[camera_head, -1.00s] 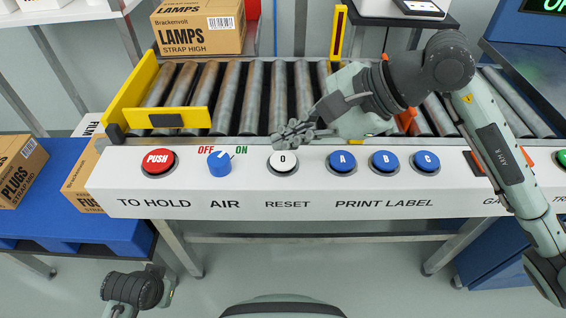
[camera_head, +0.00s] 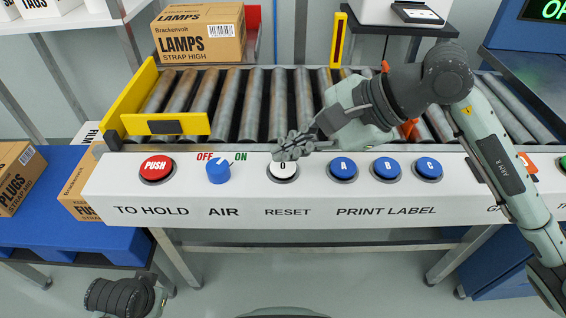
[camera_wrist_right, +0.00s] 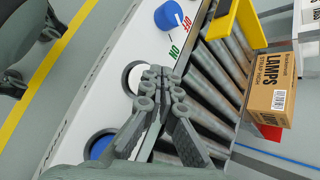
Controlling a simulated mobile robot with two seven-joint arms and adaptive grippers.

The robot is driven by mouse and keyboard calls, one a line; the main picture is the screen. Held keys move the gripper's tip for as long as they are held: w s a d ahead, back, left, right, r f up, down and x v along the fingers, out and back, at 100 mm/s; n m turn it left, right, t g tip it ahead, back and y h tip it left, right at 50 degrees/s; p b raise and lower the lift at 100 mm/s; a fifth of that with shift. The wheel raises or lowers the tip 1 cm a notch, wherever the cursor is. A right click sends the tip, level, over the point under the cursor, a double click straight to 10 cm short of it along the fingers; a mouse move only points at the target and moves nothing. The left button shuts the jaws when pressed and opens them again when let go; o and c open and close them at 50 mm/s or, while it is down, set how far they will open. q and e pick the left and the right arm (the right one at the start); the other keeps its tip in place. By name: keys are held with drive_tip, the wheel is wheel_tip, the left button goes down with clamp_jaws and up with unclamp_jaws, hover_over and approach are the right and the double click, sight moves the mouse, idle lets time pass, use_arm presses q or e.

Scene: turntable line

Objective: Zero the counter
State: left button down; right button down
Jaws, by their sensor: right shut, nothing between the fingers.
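The white RESET button (camera_head: 284,174), marked 0, sits on the white front panel between the blue AIR knob (camera_head: 218,172) and the blue A button (camera_head: 343,169). My right gripper (camera_head: 288,153) is shut and empty. Its fingertips overlap the button's far edge in the head view and hide part of the 0. In the right wrist view the shut fingertips (camera_wrist_right: 162,74) cover one side of the white button (camera_wrist_right: 129,78). I cannot tell whether they touch it. A link of my left arm shows at the bottom left; its gripper is out of view.
The red PUSH button (camera_head: 157,169) and the blue B (camera_head: 386,169) and C (camera_head: 428,169) buttons share the panel. Behind it are rollers (camera_head: 251,105), a yellow gate (camera_head: 166,124) and a LAMPS box (camera_head: 198,37). A green-lettered display (camera_head: 548,9) is partly visible at top right.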

sight(288, 167)
idle(0.8)
drive_tip(key=shift+f+b, duration=0.4)
drive_tip(key=shift+b, duration=0.3)
drive_tip(key=shift+f+b, duration=0.55)
drive_tip(key=shift+b, duration=0.15)
idle(0.5)
drive_tip(key=shift+r+p, duration=0.4)
drive_tip(key=shift+r, duration=0.55)
drive_tip(key=shift+r, duration=0.1)
drive_tip(key=shift+r+p, duration=1.3)
drive_tip(key=shift+r, duration=1.1)
